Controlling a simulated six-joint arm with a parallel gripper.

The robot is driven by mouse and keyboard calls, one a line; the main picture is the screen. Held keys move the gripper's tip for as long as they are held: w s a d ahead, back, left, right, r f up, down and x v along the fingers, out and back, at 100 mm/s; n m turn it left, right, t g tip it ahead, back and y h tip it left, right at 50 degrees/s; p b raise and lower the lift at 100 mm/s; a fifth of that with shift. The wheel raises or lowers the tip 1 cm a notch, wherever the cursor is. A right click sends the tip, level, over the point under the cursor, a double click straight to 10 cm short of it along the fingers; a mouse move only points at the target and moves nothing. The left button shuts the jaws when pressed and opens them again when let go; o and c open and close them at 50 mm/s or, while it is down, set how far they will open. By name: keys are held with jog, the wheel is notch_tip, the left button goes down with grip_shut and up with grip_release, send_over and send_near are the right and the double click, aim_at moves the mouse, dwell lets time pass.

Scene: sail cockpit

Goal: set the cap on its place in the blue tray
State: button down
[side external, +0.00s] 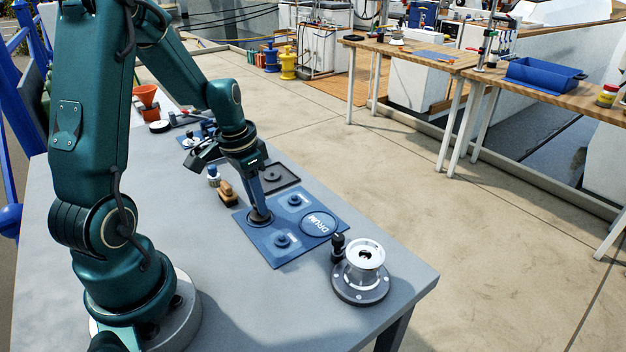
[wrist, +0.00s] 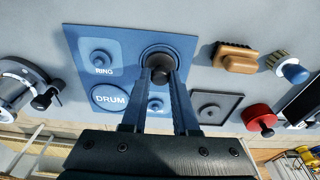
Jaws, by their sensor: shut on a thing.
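The blue tray (side external: 270,248) lies flat on the grey bench, and its panel (wrist: 120,38) also shows in the wrist view. It has places marked RING and DRUM, and small knobbed parts on lighter patches. The cap's dark round rim (side external: 262,219) shows under the fingertips at the tray's round corner place. I cannot tell whether it touches the tray floor. The fingers hide part of it.
A silver winch (side external: 362,270) stands right of the tray near the bench edge. A dark square plate (side external: 277,177) lies just behind the tray. A wooden brush (side external: 228,193) and a red knobbed part (wrist: 260,118) are nearby. The bench front (side external: 230,300) is clear.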

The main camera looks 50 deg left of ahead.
aim_at(251, 218)
jog(key=shift+f, duration=0.2)
jog(key=c, duration=1)
grip_release()
jog(key=shift+o, duration=0.2)
jog(key=shift+r, duration=0.1)
notch_tip(251, 218, up, 11)
jog(key=s, duration=0.1)
jog(key=shift+s, duration=0.3)
